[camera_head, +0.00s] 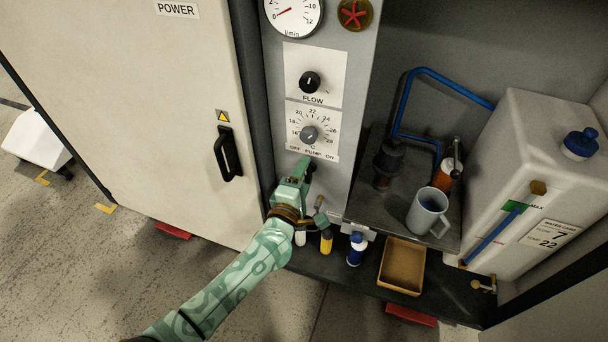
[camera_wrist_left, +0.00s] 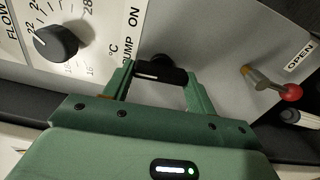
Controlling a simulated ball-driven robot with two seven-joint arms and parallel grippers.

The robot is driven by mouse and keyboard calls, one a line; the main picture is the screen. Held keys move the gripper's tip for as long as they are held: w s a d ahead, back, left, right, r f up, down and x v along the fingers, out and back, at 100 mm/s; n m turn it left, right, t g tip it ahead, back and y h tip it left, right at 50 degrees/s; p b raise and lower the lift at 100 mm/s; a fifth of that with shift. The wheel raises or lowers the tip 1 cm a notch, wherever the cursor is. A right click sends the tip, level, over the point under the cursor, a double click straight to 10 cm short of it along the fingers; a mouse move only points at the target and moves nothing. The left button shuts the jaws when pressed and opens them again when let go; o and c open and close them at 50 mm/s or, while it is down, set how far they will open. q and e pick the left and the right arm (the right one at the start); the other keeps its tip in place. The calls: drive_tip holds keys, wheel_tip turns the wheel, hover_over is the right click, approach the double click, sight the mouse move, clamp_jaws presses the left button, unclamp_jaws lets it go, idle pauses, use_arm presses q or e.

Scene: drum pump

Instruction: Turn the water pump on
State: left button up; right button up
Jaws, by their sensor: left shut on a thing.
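The pump switch is a black knob (camera_wrist_left: 158,70) on the grey panel (camera_wrist_left: 200,35), beside the "OFF PUMP ON" label. My left gripper (camera_wrist_left: 160,78) has its green fingers on both sides of this knob and is shut on it. In the head view my left gripper (camera_head: 305,166) reaches up to the panel just below the label and hides the knob. I cannot tell clearly which way the knob points. My right gripper is in neither view.
Above sit the temperature dial (camera_head: 309,134), the flow knob (camera_head: 310,82) and a gauge (camera_head: 292,14). A red-tipped lever (camera_wrist_left: 289,92) marked OPEN is nearby. A grey mug (camera_head: 427,211), a tray (camera_head: 402,266) and a white tank (camera_head: 515,180) stand to the right.

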use_arm(q)
drive_tip(key=m+p, duration=0.1)
drive_tip(key=m, duration=0.4)
drive_tip(key=shift+m+p, duration=0.45)
drive_tip(key=shift+m, duration=0.55)
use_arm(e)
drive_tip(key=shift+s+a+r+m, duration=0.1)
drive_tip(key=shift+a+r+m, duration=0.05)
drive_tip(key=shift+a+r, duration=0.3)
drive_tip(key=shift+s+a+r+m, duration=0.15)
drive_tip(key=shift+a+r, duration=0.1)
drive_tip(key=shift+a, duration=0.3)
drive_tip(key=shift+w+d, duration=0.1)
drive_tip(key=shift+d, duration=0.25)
use_arm(q)
drive_tip(key=o, duration=1)
drive_tip(key=shift+s+r, duration=0.1)
drive_tip(key=shift+s, duration=0.05)
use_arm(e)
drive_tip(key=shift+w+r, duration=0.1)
